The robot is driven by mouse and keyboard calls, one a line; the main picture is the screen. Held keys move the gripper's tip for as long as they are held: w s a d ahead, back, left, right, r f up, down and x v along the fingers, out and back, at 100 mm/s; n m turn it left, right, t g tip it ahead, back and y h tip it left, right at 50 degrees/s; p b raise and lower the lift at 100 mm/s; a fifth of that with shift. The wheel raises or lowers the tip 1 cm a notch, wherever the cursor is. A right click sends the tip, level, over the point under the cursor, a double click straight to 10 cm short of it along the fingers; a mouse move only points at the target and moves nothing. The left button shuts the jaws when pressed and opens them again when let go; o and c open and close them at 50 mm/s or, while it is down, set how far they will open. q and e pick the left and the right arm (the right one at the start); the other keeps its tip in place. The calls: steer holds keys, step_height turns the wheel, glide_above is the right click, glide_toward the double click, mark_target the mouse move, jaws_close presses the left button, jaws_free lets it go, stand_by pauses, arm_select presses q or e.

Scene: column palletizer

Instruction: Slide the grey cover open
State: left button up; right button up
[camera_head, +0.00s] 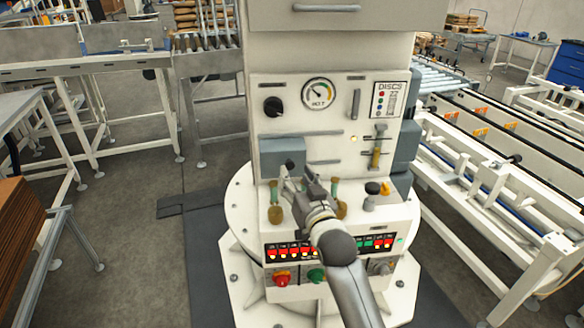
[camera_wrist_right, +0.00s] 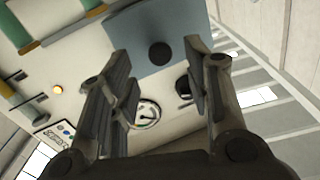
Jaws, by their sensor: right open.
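The grey cover (camera_head: 270,156) is a blue-grey plate on the left of the white machine's front panel. In the right wrist view the cover (camera_wrist_right: 185,25) fills the upper middle, with a dark round knob (camera_wrist_right: 160,53) on it. My right gripper (camera_head: 299,178) is open and empty in front of the panel, by the cover's lower right. In the right wrist view its fingertips (camera_wrist_right: 152,58) lie on either side of the knob in the picture. I cannot tell whether they reach around it. My left gripper is not in view.
A gauge (camera_head: 318,94), a black selector knob (camera_head: 273,106) and a label sit above the cover. A console with lit buttons (camera_head: 290,251) is below my gripper. Conveyors (camera_head: 510,160) stand to the right.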

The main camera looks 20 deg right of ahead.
mark_target(290, 167)
steer(key=shift+w, duration=1.9)
jaws_close()
